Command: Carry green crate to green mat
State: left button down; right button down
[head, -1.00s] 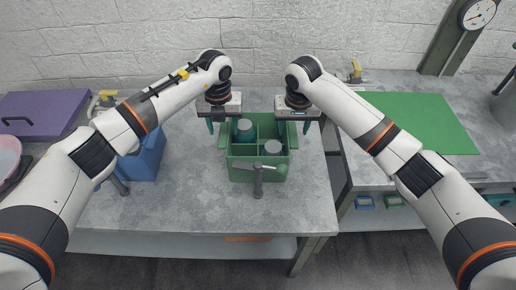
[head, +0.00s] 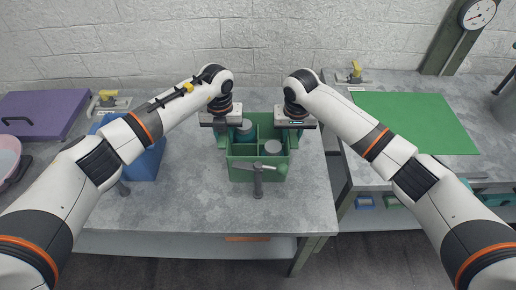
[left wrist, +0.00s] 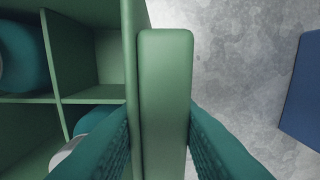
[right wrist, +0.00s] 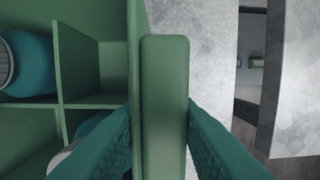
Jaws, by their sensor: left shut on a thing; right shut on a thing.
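The green crate (head: 240,174) stands on the grey table left of the gap, its inside split into compartments. Teal bottles with grey caps, such as one bottle (head: 245,131) and another (head: 272,148), stand in it. My left gripper (head: 222,138) is shut on the crate's left handle (left wrist: 166,100). My right gripper (head: 294,138) is shut on the crate's right handle (right wrist: 165,100). In both wrist views the teal fingers lie on either side of the handle. The green mat (head: 420,122) lies flat and bare on the right table.
A gap separates the left table (head: 200,205) from the right table (head: 365,170). A grey T-handled thing (head: 258,180) stands in front of the crate. A dial gauge (head: 477,14) stands at the back right.

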pick_arm(q)
jog(key=shift+r, duration=0.1)
pick_arm(e)
jog(key=shift+r, duration=0.15)
